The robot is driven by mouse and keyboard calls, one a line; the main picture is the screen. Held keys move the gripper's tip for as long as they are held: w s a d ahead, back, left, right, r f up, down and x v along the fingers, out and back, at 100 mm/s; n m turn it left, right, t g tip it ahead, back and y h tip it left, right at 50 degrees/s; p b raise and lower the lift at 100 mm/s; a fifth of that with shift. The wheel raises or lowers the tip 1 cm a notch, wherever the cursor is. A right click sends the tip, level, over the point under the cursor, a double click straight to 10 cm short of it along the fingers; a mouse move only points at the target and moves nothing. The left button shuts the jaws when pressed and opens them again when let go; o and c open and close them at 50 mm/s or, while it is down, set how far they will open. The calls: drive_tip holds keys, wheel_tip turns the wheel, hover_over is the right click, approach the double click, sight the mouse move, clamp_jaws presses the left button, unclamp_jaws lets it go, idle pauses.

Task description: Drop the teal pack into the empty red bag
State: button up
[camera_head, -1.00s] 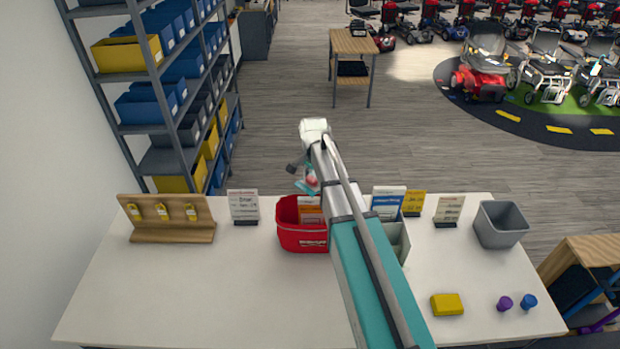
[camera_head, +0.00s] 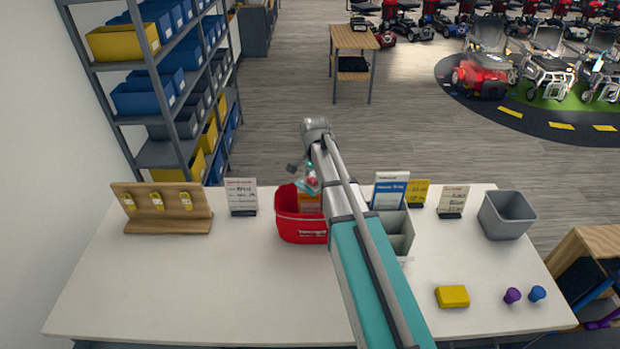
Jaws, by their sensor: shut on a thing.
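The red bag (camera_head: 289,229) stands open at the back middle of the white table, partly hidden by my arm. An orange card shows at its opening; I cannot tell if it is inside or behind. My gripper (camera_head: 306,178) is above the back rim of the bag, small and partly hidden by my arm. It is shut on the teal pack (camera_head: 307,187), which shows as a small teal patch with a red spot beside it. The pack is above the bag, apart from the table.
A grey divided bin (camera_head: 401,243) stands right of the bag, behind my arm. Sign cards (camera_head: 241,195) line the back edge. A wooden rack (camera_head: 165,226) is at left, a grey bin (camera_head: 507,215) at right. A yellow block (camera_head: 452,296) lies front right. The front left table is clear.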

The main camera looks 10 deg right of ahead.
drive_tip(key=o, duration=1)
drive_tip(key=shift+s, duration=0.1)
drive_tip(key=shift+r, duration=0.1)
